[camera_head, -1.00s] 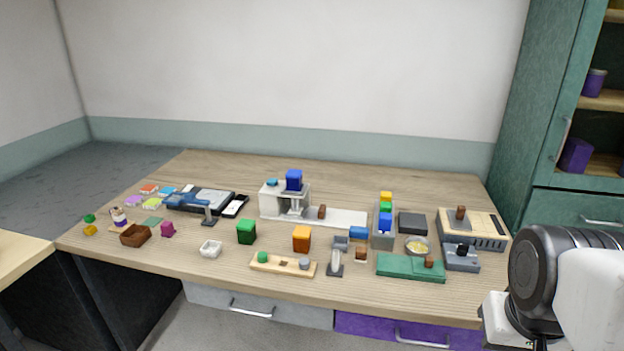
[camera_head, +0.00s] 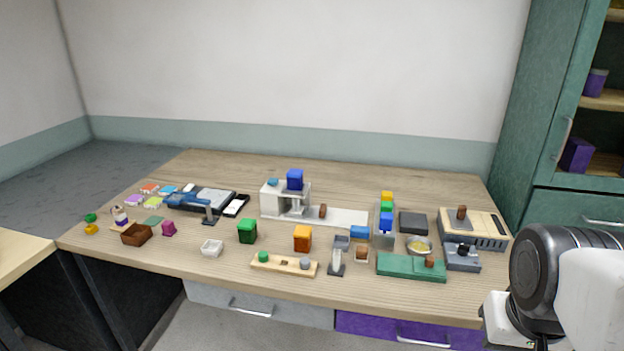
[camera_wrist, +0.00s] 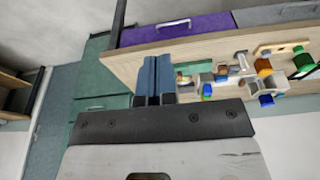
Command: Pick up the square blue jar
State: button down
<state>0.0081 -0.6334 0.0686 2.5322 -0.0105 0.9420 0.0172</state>
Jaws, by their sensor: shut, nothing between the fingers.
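A square blue jar (camera_head: 295,179) with a darker top sits upright on a white stand (camera_head: 270,200) at the middle back of the table. In the wrist view a small blue block, likely the same jar (camera_wrist: 266,100), shows at the right. My gripper (camera_wrist: 154,62) is shut and empty in the wrist view, in front of the table edge and well away from the jar. In the head view my arm shows at the lower right, and its fingers are not visible there.
A rack (camera_head: 386,238) of coloured blocks, including blue ones, stands right of the stand. Green (camera_head: 247,231) and orange (camera_head: 302,238) jars stand in front of it. A green tray (camera_head: 400,265) lies near the front edge. The table's back strip is clear.

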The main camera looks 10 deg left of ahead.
jog(key=shift+c, duration=1.4)
grip_release()
jog(key=w+a+r+m+g+y, duration=0.1)
jog(key=w+a+r+m+y, duration=0.1)
jog(key=w+a, duration=0.45)
jog(key=w+a+r+m+g+y, duration=0.1)
jog(key=w+a+r+m+y, duration=0.15)
jog(key=w, duration=0.75)
jog(key=m+g+y, duration=0.2)
jog(key=m+y, duration=0.6)
jog(key=y, duration=0.1)
send_over(302, 175)
jog(key=s+d, duration=1.5)
notch_tip(302, 175, down, 6)
jog(key=w+a+f+m+y, duration=0.1)
jog(key=w+a+f, duration=0.2)
jog(key=w, duration=0.2)
jog(key=w+a+f+m+t+y, duration=0.1)
jog(key=w+a+f+m+y, duration=0.1)
jog(key=w+a+f, duration=0.1)
jog(key=w+a+f+m+y, duration=0.1)
jog(key=w+a+f+m, duration=0.1)
jog(key=w+a+f, duration=0.2)
jog(key=shift+w+f+y, duration=0.2)
jog(key=shift+w+y, duration=0.15)
jog(key=shift+w, duration=1.1)
jog(key=shift+a, duration=1.2)
